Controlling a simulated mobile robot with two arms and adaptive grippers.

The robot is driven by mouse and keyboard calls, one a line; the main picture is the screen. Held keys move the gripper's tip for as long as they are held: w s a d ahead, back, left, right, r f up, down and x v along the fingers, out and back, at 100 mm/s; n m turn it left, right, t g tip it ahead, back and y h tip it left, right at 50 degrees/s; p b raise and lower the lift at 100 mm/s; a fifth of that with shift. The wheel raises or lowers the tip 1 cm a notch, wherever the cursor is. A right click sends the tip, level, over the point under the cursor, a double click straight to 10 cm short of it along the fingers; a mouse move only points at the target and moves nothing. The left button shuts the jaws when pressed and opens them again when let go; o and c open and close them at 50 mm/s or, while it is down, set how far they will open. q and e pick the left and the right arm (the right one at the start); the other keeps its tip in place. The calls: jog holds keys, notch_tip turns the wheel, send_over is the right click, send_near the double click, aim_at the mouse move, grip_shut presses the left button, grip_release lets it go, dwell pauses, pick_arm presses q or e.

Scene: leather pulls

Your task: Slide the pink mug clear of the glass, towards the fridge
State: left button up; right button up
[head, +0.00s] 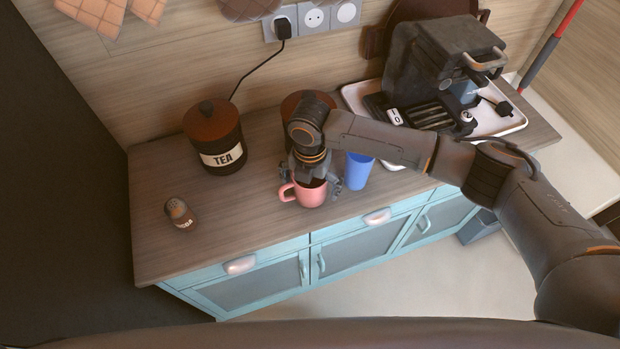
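The pink mug (311,196) stands upright near the counter's front edge, its handle pointing left. The blue glass (357,172) stands just to its right. My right gripper (316,180) comes down over the mug from behind. Its fingers are spread, one at the mug's back left and one at its right side, between mug and glass. I cannot tell whether either finger touches the mug or the glass. The gripper hides the mug's back rim. My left gripper is not in view. A tall dark surface (60,190) at the left may be the fridge.
A brown TEA canister (214,140) stands behind left, with another brown canister (290,105) partly hidden behind my arm. A coffee machine (440,65) sits on a white tray (510,122) at right. The counter between mug and shaker is clear.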

aim_at(239, 214)
jog(key=c, duration=1.4)
jog(key=shift+s+a+f, duration=0.1)
jog(key=shift+s+a, duration=0.15)
jog(key=shift+a, duration=0.5)
jog(key=shift+s+a, duration=0.25)
jog(key=shift+a, duration=0.45)
jog(key=shift+s+a+f, duration=0.1)
jog(key=shift+s+a, duration=0.15)
jog(key=shift+a, duration=0.5)
jog(key=shift+c, duration=0.3)
jog(key=shift+s+a+b, duration=0.15)
jog(key=shift+s+a, duration=0.1)
jog(key=shift+a, duration=0.75)
jog(key=shift+s+a+b, duration=0.15)
jog(key=shift+s+a, duration=0.1)
jog(key=shift+a, duration=0.75)
jog(key=shift+s+a+b, duration=0.3)
jog(key=shift+a+b, duration=0.1)
jog(key=shift+a, duration=1)
jog(key=shift+s+a+b, duration=0.35)
jog(key=shift+a+b, duration=0.05)
jog(key=shift+a, duration=1.05)
jog(key=shift+s+a+b, duration=0.3)
jog(key=shift+a+b, duration=0.1)
jog(key=shift+a, duration=1)
jog(key=shift+a+r, duration=0.1)
